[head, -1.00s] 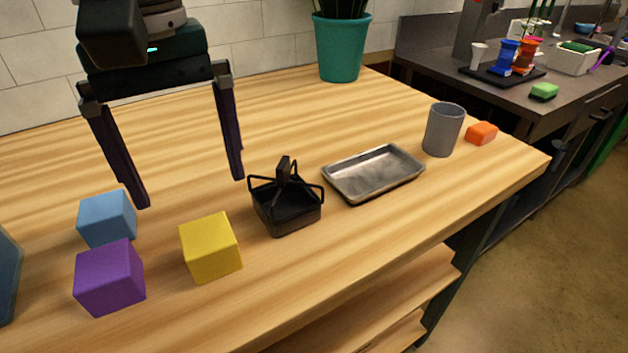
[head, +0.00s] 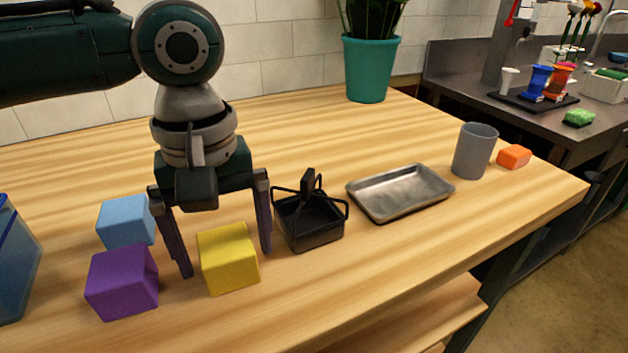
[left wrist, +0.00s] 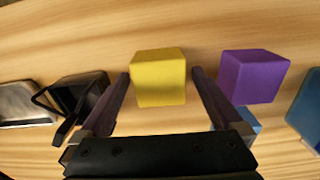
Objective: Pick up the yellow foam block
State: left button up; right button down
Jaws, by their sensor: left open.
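The yellow foam block (head: 229,259) sits on the wooden table, between the purple block and the black basket. It also shows in the left wrist view (left wrist: 158,77), centred ahead between the two fingers. My left gripper (head: 228,262) is open and points down, with one finger on each side of the yellow block in the head view. In the left wrist view, the fingers (left wrist: 160,74) show gaps to the block on both sides. Whether the fingertips reach down to the table I cannot tell. My right gripper is not in view.
A purple block (head: 122,282) and a blue block (head: 127,222) stand close on the left. A black basket (head: 310,224) is close on the right. A metal tray (head: 400,194), grey cup (head: 474,151) and orange block (head: 514,156) lie farther right. A blue container (head: 14,262) is at the left edge.

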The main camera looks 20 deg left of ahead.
pick_arm(q)
jog(key=c, duration=1.3)
jog(key=shift+r, duration=0.1)
